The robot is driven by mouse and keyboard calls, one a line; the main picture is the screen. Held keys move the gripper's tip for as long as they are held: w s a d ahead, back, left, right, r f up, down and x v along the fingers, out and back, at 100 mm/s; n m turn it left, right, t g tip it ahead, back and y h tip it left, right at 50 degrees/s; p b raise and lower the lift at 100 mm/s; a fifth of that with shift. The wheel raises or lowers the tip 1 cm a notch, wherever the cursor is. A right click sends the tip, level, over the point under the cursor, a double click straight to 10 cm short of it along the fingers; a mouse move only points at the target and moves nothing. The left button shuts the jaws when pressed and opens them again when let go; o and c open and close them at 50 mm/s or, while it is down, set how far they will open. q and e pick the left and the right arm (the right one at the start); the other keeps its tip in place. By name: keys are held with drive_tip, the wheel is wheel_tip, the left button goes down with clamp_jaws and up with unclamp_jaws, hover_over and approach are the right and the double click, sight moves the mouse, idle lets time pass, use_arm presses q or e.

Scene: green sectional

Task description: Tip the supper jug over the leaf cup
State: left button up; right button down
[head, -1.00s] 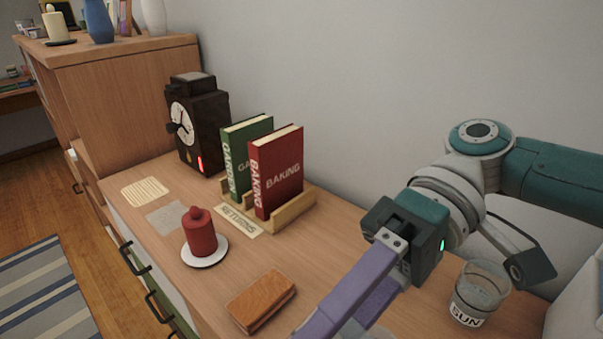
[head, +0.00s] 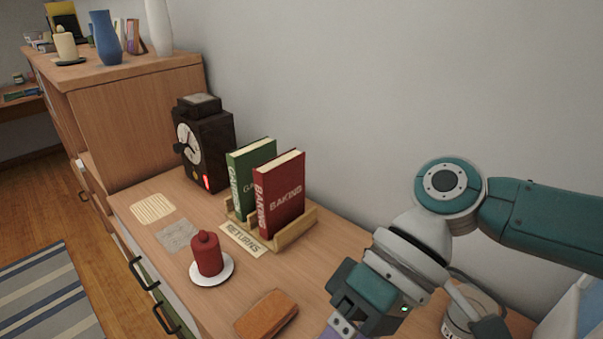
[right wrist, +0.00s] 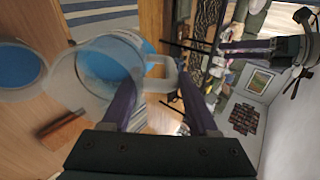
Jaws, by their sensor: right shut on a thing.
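My right gripper (right wrist: 155,78) is shut on the handle of a clear jug (right wrist: 78,88) with blue liquid in it, seen in the right wrist view. The jug lies left of the fingers there, and the view is rolled, so I cannot tell its exact tilt. A clear round vessel with a blue inside, perhaps the leaf cup (right wrist: 20,68), is beside the jug at the left edge; no leaf mark shows. In the head view my right gripper's body is at the bottom edge, its fingers mostly out of frame, and the jug is not visible.
Wall runs behind.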

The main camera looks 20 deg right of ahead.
drive_tip(key=shift+r, duration=0.1)
drive_tip(key=a+r+h+p, duration=0.1)
drive_tip(key=p, duration=0.3)
drive_tip(key=a+r+t+h+p, duration=0.1)
drive_tip(key=h+p, duration=0.1)
drive_tip(key=p, duration=0.2)
drive_tip(key=a+r+h+p, duration=0.1)
drive_tip(key=h+p, duration=0.1)
drive_tip(key=p, duration=0.3)
drive_tip(key=shift+s+r, duration=0.2)
drive_tip(key=shift+s, duration=0.15)
drive_tip(key=shift+f, duration=0.35)
drive_tip(key=shift+r+h+p, duration=0.25)
drive_tip(key=shift+h+p, duration=0.05)
drive_tip(key=shift+p, duration=0.05)
drive_tip(key=a+r+h+p, duration=0.1)
drive_tip(key=p, duration=0.1)
drive_tip(key=a+r+t+h+p, duration=0.1)
drive_tip(key=p, duration=0.1)
drive_tip(key=shift+s+a+r+h+p, duration=0.15)
drive_tip(key=shift+s+r+h+p, duration=0.1)
drive_tip(key=shift+h+p, duration=0.1)
drive_tip(key=shift+s+a+h, duration=0.1)
drive_tip(key=shift+a+h, duration=0.15)
drive_tip(key=shift+h, duration=0.2)
drive_tip(key=shift+t+h, duration=0.3)
